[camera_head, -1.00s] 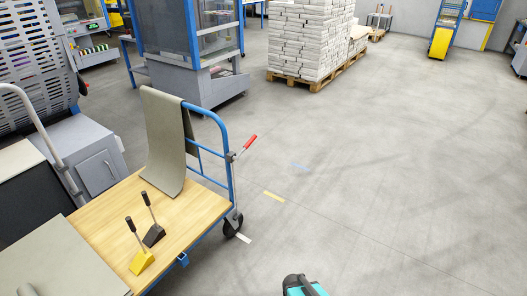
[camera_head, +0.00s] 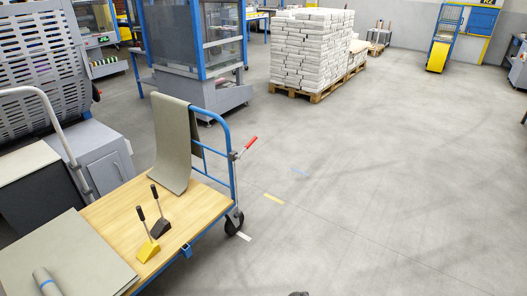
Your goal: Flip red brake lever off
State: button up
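The red brake lever (camera_head: 249,142) is on the near right corner post of a blue-framed cart (camera_head: 233,178). It slants up and to the right, with a red grip on a grey rod. A small dark piece at the bottom edge of the picture may be part of my arm. My gripper's fingers do not show, and nothing of mine is near the lever.
A pallet (camera_head: 318,96) of stacked newspapers (camera_head: 310,50) stands behind. The floor (camera_head: 390,180) to the right is open.

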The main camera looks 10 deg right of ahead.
aim_at(255, 138)
jog(key=z, duration=0.25)
jog(key=k, duration=0.1)
jog(key=u, duration=0.4)
jog(key=i, duration=0.9)
jog(key=z, duration=0.1)
jog(key=k, duration=0.65)
jog(key=u, duration=0.25)
jog(key=i, duration=0.6)
jog(key=u, duration=0.55)
jog(key=i, duration=0.75)
jog(key=u, duration=0.2)
